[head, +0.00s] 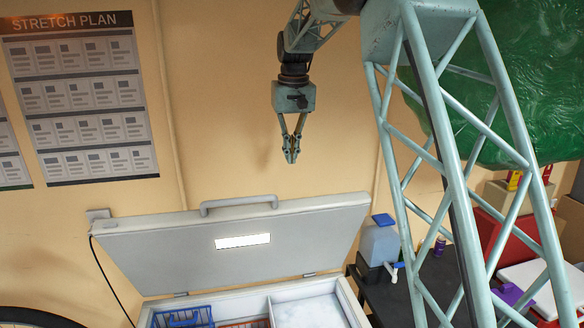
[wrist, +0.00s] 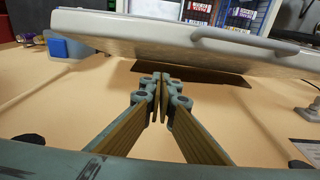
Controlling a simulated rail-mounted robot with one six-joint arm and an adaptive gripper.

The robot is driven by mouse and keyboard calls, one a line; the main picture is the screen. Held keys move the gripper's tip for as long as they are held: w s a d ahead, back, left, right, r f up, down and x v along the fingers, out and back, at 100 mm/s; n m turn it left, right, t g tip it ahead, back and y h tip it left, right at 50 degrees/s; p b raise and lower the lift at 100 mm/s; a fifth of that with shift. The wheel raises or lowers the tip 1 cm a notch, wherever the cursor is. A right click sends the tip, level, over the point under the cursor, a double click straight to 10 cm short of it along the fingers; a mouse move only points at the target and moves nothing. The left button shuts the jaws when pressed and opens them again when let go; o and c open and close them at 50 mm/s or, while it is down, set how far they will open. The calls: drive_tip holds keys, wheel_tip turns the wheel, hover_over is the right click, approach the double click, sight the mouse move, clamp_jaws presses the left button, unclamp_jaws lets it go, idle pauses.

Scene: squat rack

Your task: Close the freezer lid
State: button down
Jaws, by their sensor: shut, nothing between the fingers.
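The freezer lid (head: 225,240) is a pale grey panel, raised and tilted back toward the wall above the open freezer (head: 352,305). Its grey handle (head: 238,204) is on its upper edge. In the wrist view the lid (wrist: 130,32) crosses the top, with its handle (wrist: 245,42) right of centre. My gripper (head: 291,158) points down above the lid's upper edge, right of the handle, and is shut and empty. In the wrist view my gripper (wrist: 161,82) shows closed fingertips below the lid's edge, apparently apart from it.
Inside the freezer are a blue basket (head: 182,317) and a pale compartment. A water jug (head: 380,242) stands on a dark table right of the lid. A stretch plan poster (head: 80,95) hangs on the tan wall. The wall around my gripper is clear.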

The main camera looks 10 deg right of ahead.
drive_tip(key=f, duration=0.3)
drive_tip(key=s+f, duration=0.1)
drive_tip(key=f, duration=0.3)
drive_tip(key=f+p, duration=0.1)
drive_tip(key=f, duration=0.2)
drive_tip(key=shift+s+f, duration=0.4)
drive_tip(key=shift+s, duration=0.35)
drive_tip(key=shift+s+f, duration=0.1)
drive_tip(key=shift+s, duration=0.1)
